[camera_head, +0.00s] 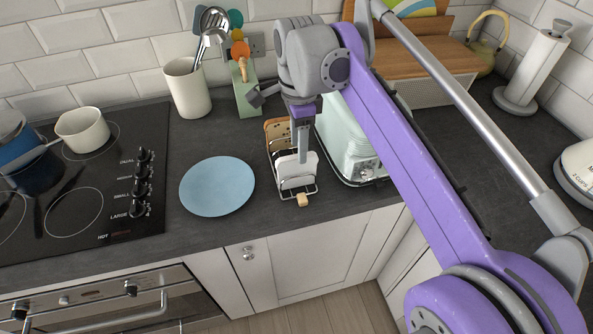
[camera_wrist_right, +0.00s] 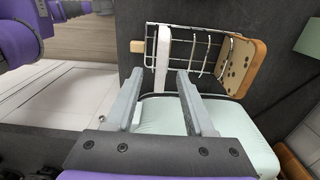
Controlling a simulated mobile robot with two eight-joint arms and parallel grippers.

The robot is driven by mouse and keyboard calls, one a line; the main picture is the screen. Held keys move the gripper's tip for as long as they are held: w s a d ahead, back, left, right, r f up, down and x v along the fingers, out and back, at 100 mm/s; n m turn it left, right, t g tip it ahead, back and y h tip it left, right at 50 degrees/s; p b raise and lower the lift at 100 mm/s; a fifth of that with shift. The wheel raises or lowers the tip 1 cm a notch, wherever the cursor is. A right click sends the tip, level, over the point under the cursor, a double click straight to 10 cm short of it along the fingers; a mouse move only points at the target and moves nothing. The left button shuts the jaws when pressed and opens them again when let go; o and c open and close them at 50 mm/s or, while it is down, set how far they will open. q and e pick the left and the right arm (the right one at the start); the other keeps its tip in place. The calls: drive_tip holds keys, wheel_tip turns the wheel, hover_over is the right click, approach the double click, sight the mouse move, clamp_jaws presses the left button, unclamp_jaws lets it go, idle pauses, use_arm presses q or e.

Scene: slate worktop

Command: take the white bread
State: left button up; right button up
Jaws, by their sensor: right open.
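The white bread (camera_head: 292,171) is a pale slice standing upright in a wire rack (camera_head: 297,192) on the worktop; my right gripper partly covers it in the head view. In the right wrist view the white bread (camera_wrist_right: 163,58) shows as a narrow white edge at the rack's left side. My right gripper (camera_head: 302,155) points down over the rack. In the wrist view my right gripper (camera_wrist_right: 159,75) is open, its fingers on either side of the white slice's near end. I cannot tell whether they touch it. My left gripper is not in view.
A brown seeded slice (camera_wrist_right: 240,66) stands in the same rack. A mint toaster (camera_head: 352,150) stands close right of the rack. A blue plate (camera_head: 217,187) lies to the left, with the hob (camera_head: 110,205) beyond it. A utensil crock (camera_head: 187,88) stands behind the plate.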

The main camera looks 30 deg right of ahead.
sight(288, 166)
wheel_tip(288, 166, down, 5)
drive_tip(key=shift+w+a+r, duration=0.1)
drive_tip(key=shift+r, duration=0.1)
clamp_jaws()
